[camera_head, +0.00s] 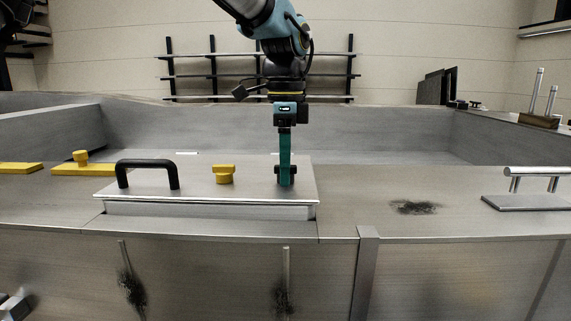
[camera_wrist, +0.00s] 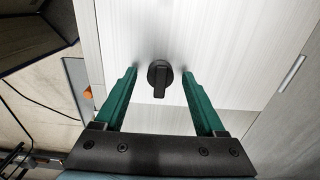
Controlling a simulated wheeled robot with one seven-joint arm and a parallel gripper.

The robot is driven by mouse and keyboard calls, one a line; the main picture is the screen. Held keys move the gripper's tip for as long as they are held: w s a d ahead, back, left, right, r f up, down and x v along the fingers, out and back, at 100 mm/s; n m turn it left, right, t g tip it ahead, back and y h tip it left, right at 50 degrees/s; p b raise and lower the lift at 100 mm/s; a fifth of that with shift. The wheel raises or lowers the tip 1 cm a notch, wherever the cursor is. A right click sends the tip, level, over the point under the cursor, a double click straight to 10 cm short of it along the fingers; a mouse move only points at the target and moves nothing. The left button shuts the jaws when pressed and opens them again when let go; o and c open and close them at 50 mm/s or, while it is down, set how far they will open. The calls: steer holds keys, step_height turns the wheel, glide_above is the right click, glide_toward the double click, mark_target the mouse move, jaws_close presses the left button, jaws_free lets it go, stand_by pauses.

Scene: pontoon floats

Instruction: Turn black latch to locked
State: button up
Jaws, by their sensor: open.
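The black latch (camera_wrist: 159,77) is a small round knob with a raised grip bar, set on a brushed metal lid. In the wrist view its bar points toward the bottom of the picture. My gripper (camera_wrist: 160,85) is open, with one green finger on each side of the latch and a clear gap to both. In the head view my gripper (camera_head: 285,184) is low over the right end of the hatch lid (camera_head: 200,197). There the latch (camera_head: 279,170) shows as dark bits beside the fingers and is mostly hidden.
A black handle (camera_head: 148,164) and a yellow knob (camera_head: 224,173) stand on the lid to the left of my gripper. More yellow fittings (camera_head: 82,165) are farther left. A metal plate with a bar handle (camera_head: 530,203) is at the right. The deck between is clear apart from a dark stain (camera_head: 415,207).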

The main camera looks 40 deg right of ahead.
jaws_close()
stand_by(0.5)
steer(key=n+p, duration=0.2)
steer(key=n, duration=0.1)
steer(key=shift+r+n, duration=0.1)
steer(key=shift+n, duration=0.3)
steer(key=n+p, duration=0.1)
steer(key=n, duration=0.4)
steer(key=shift+n+p, duration=0.3)
steer(key=n+p, duration=0.1)
steer(key=n, duration=0.3)
steer(key=shift+n+p, duration=0.4)
steer(key=shift+n, duration=1.8)
